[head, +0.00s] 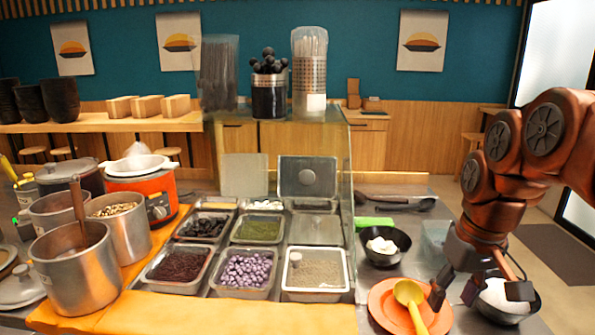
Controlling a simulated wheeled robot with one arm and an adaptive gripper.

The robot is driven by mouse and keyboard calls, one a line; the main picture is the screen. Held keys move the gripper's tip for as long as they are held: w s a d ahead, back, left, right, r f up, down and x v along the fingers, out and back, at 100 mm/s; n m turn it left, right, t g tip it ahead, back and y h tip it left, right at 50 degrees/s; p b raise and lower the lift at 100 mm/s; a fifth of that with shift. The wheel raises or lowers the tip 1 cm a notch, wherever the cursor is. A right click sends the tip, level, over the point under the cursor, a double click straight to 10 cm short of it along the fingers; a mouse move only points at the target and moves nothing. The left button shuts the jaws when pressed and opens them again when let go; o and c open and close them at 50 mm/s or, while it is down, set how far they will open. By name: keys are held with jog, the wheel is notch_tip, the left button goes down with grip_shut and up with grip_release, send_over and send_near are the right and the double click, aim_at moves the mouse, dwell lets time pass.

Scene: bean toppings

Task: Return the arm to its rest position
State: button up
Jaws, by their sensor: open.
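My copper-coloured arm (545,135) comes in from the right edge and bends down. My gripper (478,290) hangs at the lower right, pointing down with its dark fingertips spread apart and nothing visible between them. Its left fingertip is over the right side of an orange plate (383,298). Its right fingertip overlaps a dark bowl (508,318) with white contents; I cannot tell if they touch. A yellow ladle (408,293) lies on the orange plate, left of the gripper and apart from it.
Metal trays of toppings (247,274) fill the middle behind a glass guard (347,165). A black bowl with white pieces (384,246) stands behind the plate. Metal pots (75,275) and an orange cooker (150,190) stand left. Open air lies above the counter left of my arm.

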jog(key=s+a+f+m+g, duration=0.15)
jog(key=s+a+f, duration=0.25)
jog(key=s+f, duration=0.5)
jog(key=s+a+f+g, duration=0.25)
jog(key=s+f, duration=0.45)
jog(key=s, duration=0.4)
notch_tip(320, 180, down, 11)
jog(key=w+b, duration=0.1)
jog(key=b, duration=0.9)
notch_tip(320, 180, up, 23)
jog(key=s+t+p, duration=0.1)
jog(key=p, duration=2)
jog(key=shift+a, duration=0.3)
jog(key=shift+s+r, duration=0.1)
